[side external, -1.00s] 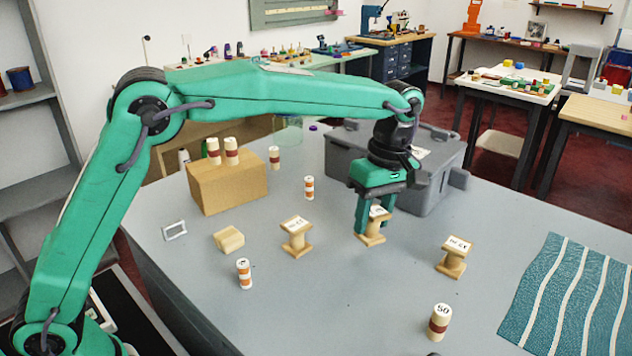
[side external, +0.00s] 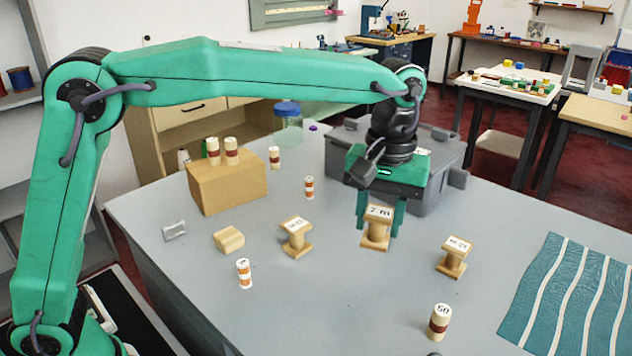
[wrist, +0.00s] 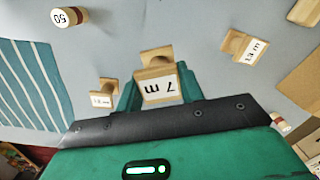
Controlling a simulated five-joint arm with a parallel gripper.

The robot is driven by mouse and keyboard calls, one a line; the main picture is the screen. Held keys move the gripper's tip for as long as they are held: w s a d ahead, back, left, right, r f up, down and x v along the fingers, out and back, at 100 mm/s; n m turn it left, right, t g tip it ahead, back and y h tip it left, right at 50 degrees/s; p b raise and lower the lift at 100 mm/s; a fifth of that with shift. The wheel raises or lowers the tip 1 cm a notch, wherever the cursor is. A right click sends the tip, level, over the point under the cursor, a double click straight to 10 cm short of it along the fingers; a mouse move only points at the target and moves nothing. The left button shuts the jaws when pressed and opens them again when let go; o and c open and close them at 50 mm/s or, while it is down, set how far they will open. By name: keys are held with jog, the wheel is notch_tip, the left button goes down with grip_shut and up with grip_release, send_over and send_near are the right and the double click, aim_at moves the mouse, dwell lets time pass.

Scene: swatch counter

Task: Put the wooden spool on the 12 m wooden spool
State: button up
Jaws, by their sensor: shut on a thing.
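My gripper (side external: 378,212) is shut on a wooden spool (side external: 375,229) whose white top label reads "7 m". It holds the spool upright or nearly so, apparently clear of the counter; the spool also shows in the wrist view (wrist: 157,84). A second wooden spool (side external: 453,257) stands to the right, near the cloth; its small label seems to read "12 m" and shows in the wrist view at left (wrist: 102,97). A third wooden spool (side external: 296,238) stands to the left; its label looks like "13 m" in the wrist view (wrist: 249,50).
A grey crate (side external: 447,165) is behind my gripper. A cardboard box (side external: 228,190) carries striped cylinders at the back left. A wooden block (side external: 229,239), a light frame (side external: 174,231) and striped cylinders (side external: 244,275) (side external: 439,323) stand around. A striped teal cloth (side external: 570,295) lies right.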

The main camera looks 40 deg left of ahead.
jog(key=s+d+r+m, duration=0.2)
jog(key=s+m, duration=0.3)
jog(key=m, duration=0.4)
jog(key=shift+d+r+t, duration=0.3)
jog(key=shift+r, duration=0.5)
jog(key=w+a+f, duration=0.2)
jog(key=w, duration=0.1)
jog(key=w+a+f, duration=0.2)
jog(key=w, duration=0.1)
jog(key=w+a+f, duration=0.2)
jog(key=w+f, duration=0.1)
jog(key=shift+w+a, duration=0.3)
jog(key=shift+a, duration=0.05)
jog(key=shift+f, duration=2)
jog(key=shift+f, duration=0.1)
jog(key=o, duration=1)
jog(key=shift+o, duration=0.2)
